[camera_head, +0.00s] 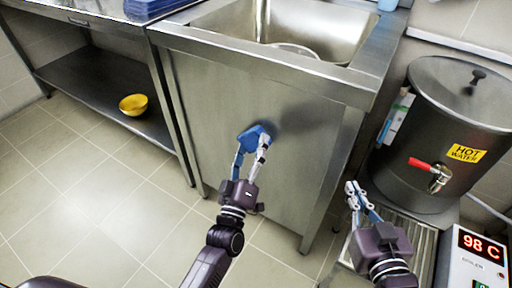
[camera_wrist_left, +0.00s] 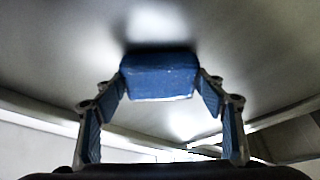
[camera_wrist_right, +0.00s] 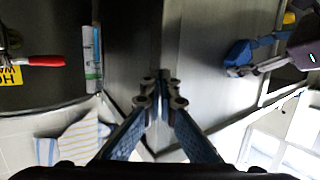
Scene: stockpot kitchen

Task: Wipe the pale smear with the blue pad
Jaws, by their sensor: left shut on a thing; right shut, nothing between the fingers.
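The blue pad (camera_head: 254,136) is at the steel front panel (camera_head: 215,105) of the sink unit; it also shows in the left wrist view (camera_wrist_left: 160,76) and at the right of the right wrist view (camera_wrist_right: 238,54). My left gripper (camera_head: 250,152) is shut on the pad, with a finger at each side of it (camera_wrist_left: 160,90). The pad seems to touch the panel, with a dark shadow beside it. I cannot make out the pale smear; the bright patches on the steel look like reflections. My right gripper (camera_head: 353,190) is shut and empty, right of the sink unit; its tips meet in its wrist view (camera_wrist_right: 161,90).
A hot water boiler (camera_head: 432,130) with a red-handled tap (camera_head: 428,165) stands at the right, close to my right gripper. A 98 C display box (camera_head: 480,250) is below it. A yellow bowl (camera_head: 133,104) sits on the low shelf at the left. The tiled floor is clear.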

